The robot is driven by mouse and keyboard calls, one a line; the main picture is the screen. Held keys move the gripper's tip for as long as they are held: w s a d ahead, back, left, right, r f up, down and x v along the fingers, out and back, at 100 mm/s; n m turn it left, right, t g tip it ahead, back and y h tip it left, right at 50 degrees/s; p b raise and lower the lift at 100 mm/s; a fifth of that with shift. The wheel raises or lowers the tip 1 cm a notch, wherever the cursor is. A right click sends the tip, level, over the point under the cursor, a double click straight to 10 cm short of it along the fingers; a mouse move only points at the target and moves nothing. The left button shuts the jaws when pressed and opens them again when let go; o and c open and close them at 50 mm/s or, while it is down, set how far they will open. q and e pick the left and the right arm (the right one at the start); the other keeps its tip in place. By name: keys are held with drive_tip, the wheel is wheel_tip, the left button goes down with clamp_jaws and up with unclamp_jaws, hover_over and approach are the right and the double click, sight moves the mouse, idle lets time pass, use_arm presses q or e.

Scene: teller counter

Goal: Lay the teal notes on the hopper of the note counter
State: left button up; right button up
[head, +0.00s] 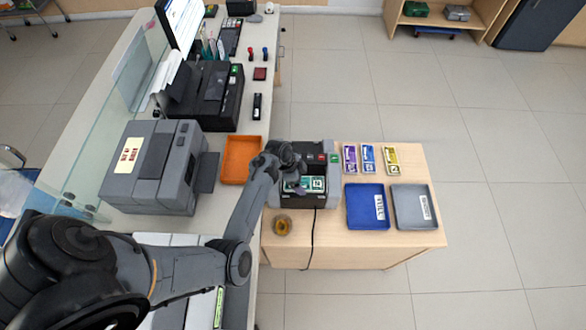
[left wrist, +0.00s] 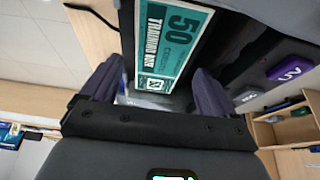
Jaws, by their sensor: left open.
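The teal notes (head: 316,184) lie in the dark hopper of the note counter (head: 326,201), on the wooden side table. In the left wrist view the teal notes (left wrist: 172,42) show a large 50 and fill the space ahead of the fingers, with the dark machine recess beside them. My left gripper (head: 293,184) is at the hopper, and in the left wrist view its two fingers (left wrist: 157,90) stand apart, near the lower end of the notes. I cannot tell whether a finger touches them. My right gripper is not in view.
Purple, blue and yellow note bundles (head: 367,159) lie right of the counter. A blue tray (head: 367,224) and a grey tray (head: 413,222) are in front of them. A small amber dish (head: 282,226) and a black cable are near the counter. An orange tray (head: 235,174) is to the left.

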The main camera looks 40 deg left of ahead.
use_arm(q)
drive_tip(key=s+a+r+n+y, duration=0.3)
drive_tip(key=s+a+r+y, duration=0.15)
drive_tip(key=s+r, duration=0.65)
drive_tip(key=s+d+r+n+h, duration=0.1)
drive_tip(key=s+d+r+n, duration=0.3)
drive_tip(key=s+d, duration=0.9)
drive_tip(key=d+r, duration=0.3)
drive_tip(key=shift+s+p, duration=0.15)
drive_tip(key=shift+p, duration=0.25)
